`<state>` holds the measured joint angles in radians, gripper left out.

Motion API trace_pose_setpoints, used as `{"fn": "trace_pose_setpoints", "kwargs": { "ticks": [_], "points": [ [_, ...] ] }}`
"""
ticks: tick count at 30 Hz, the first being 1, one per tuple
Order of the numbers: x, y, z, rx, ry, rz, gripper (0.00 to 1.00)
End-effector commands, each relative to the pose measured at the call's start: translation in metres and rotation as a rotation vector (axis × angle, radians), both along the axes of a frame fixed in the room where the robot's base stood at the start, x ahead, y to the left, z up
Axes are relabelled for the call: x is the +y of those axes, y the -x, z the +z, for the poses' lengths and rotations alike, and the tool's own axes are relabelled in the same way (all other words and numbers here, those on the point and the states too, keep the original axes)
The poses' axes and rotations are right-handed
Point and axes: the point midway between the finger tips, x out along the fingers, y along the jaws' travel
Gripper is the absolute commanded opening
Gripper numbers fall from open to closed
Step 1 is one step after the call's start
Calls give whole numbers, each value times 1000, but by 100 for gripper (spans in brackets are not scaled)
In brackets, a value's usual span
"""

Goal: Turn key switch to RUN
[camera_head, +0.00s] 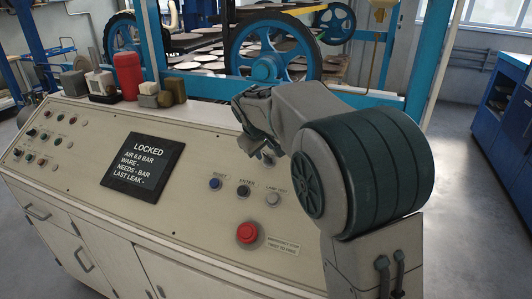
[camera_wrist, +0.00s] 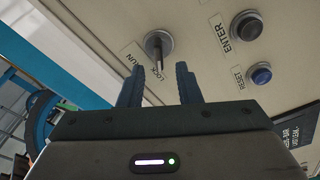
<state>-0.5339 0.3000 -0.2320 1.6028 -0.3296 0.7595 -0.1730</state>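In the wrist view, the key switch (camera_wrist: 159,46) is a round metal switch on the cream panel, with a narrow key standing out from it. The word LOCK is printed beside it and RUN a little to its left; the key points nearer LOCK. My gripper (camera_wrist: 161,84) is open, its two dark fingers apart with nothing between them. The key lies just beyond the fingertips, apart from them. In the head view my gripper (camera_head: 262,145) is over the panel, and my arm hides much of the switch area. The display (camera_head: 143,166) reads LOCKED.
Below the gripper in the head view are the blue RESET button (camera_head: 215,184), the black ENTER button (camera_head: 243,191), the grey lamp test button (camera_head: 273,199) and the red emergency stop (camera_head: 247,232). A red cylinder (camera_head: 128,75) and small blocks stand on the console's back edge.

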Motion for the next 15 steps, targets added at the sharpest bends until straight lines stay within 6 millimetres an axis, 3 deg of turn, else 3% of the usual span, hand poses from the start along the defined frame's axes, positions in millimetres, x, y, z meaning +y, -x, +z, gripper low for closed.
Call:
{"fn": "trace_pose_setpoints", "kwargs": {
  "ticks": [6,15],
  "points": [
    [-6,-18,-26,1,2,-4,31],
    [-7,-24,-36,0,0,-2,31]
  ]
}}
